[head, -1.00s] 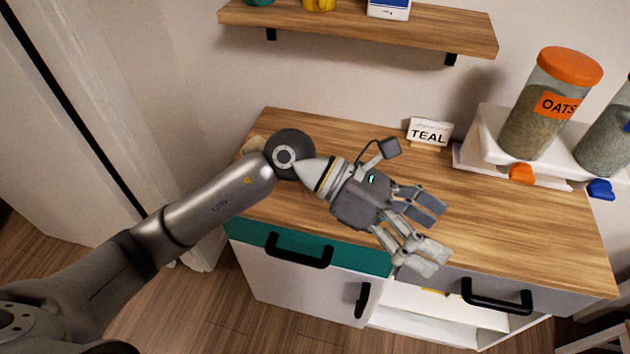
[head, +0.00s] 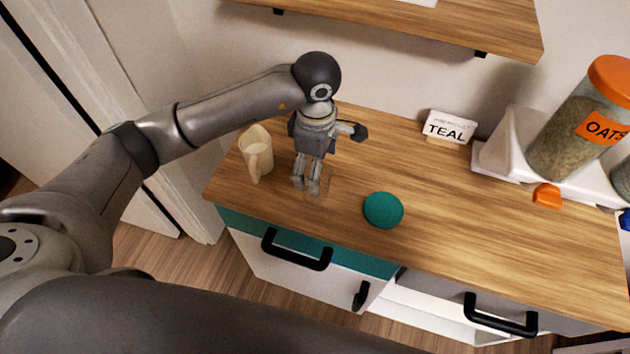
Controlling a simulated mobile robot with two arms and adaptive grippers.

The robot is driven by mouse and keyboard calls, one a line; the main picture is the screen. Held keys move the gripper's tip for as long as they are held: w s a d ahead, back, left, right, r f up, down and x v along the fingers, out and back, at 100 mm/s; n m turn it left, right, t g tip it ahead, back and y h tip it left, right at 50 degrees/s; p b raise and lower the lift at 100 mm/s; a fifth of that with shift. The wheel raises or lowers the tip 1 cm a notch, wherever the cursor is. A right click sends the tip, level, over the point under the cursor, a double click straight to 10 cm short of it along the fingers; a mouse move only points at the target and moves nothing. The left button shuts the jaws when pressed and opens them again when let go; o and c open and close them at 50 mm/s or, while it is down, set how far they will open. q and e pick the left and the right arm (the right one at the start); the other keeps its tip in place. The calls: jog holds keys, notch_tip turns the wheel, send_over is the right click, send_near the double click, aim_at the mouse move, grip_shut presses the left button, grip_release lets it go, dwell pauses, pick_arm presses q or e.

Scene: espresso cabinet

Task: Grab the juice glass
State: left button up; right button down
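A clear, faintly visible glass (head: 326,188) stands on the wooden counter near its front left part, seen in the head view. My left gripper (head: 306,186) points down at it, with its fingers overlapping the glass's left side in the picture. The fingers look close together with a narrow gap. I cannot tell whether they touch the glass, stand beside it or reach into it. My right gripper is not in view.
A cream pitcher (head: 257,155) stands close left of my gripper. A round teal disc (head: 383,210) lies to the right. A TEAL sign (head: 448,128) and an oats jar (head: 577,135) on a white stand are farther right. The wooden counter (head: 480,220) is clear between.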

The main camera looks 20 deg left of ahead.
pick_arm(q)
jog(key=f+p, duration=0.1)
jog(key=f, duration=0.2)
jog(key=f+p, duration=0.1)
jog(key=f, duration=0.1)
jog(key=shift+s+f+p, duration=0.1)
jog(key=shift+s+p, duration=0.15)
jog(key=shift+p, duration=0.05)
jog(key=shift+w+f, duration=0.1)
jog(key=shift+f, duration=0.35)
jog(key=c, duration=1.2)
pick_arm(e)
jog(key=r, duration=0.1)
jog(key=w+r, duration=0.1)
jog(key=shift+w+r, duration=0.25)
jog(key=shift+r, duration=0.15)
